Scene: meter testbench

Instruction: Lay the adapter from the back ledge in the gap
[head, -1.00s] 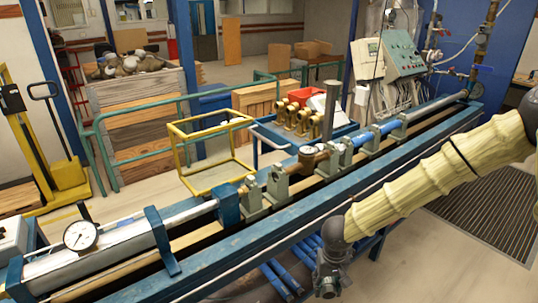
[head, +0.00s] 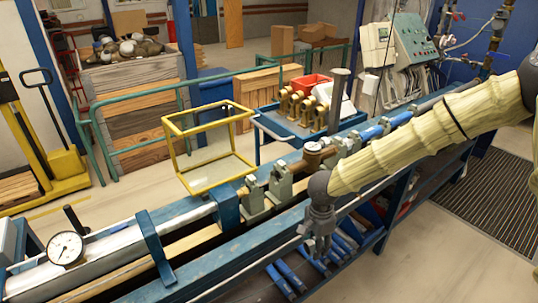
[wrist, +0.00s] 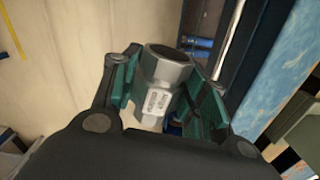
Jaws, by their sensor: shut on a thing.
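My gripper (head: 318,248) hangs in front of the long blue bench (head: 215,262), by its front rail, pointing down. In the wrist view its green-padded fingers (wrist: 165,92) are shut on a silver metal adapter (wrist: 163,80). The adapter has a dark round open end, a hex-like collar and small engraved lettering. It is too small to make out in the head view. The line on the bench carries grey clamp supports (head: 281,184) and a brass meter (head: 313,152). My arm hides part of the line to the right, and I cannot make out the gap clearly.
A pressure gauge (head: 66,248) stands at the bench's left end. A yellow frame (head: 209,150) and a blue table with brass fittings (head: 292,103) stand behind the bench. Blue pipes (head: 285,278) lie below it. Open floor is in front.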

